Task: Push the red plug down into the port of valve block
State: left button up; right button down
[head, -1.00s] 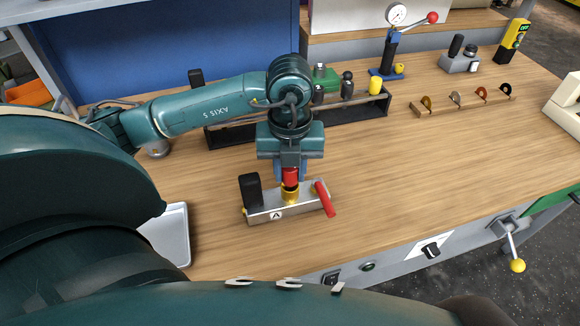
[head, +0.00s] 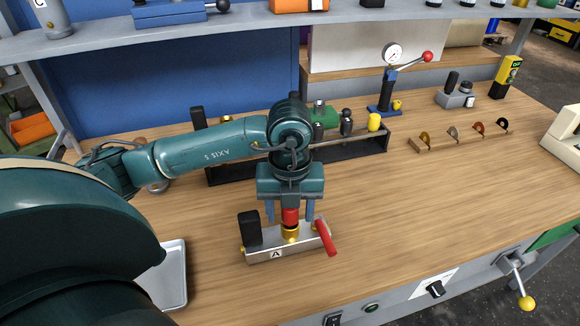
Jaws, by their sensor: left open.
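The valve block (head: 295,248) is a silver block marked A on the table, with a black grip (head: 249,229) on its left and a red lever (head: 325,238) on its right. The red plug (head: 290,216) stands upright at the brass port (head: 290,234) on the block's top; how deep it sits is hard to tell. My left gripper (head: 290,212) points down over the plug. Its blue fingers are spread apart, one on each side of the plug, and the palm is just above the plug's top. My right gripper is out of view.
A black rack (head: 350,143) with several fittings stands behind my left arm. A press with a gauge (head: 392,54) and a red-knobbed lever is further back. A wooden strip with hooks (head: 460,139) lies at the right. A metal tray (head: 172,275) is at the left. The table's right middle is clear.

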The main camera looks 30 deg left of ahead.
pick_arm(q)
notch_tip(320, 180, up, 14)
jog(key=p, duration=0.1)
jog(key=shift+f+p, duration=0.25)
jog(key=shift+p, duration=0.15)
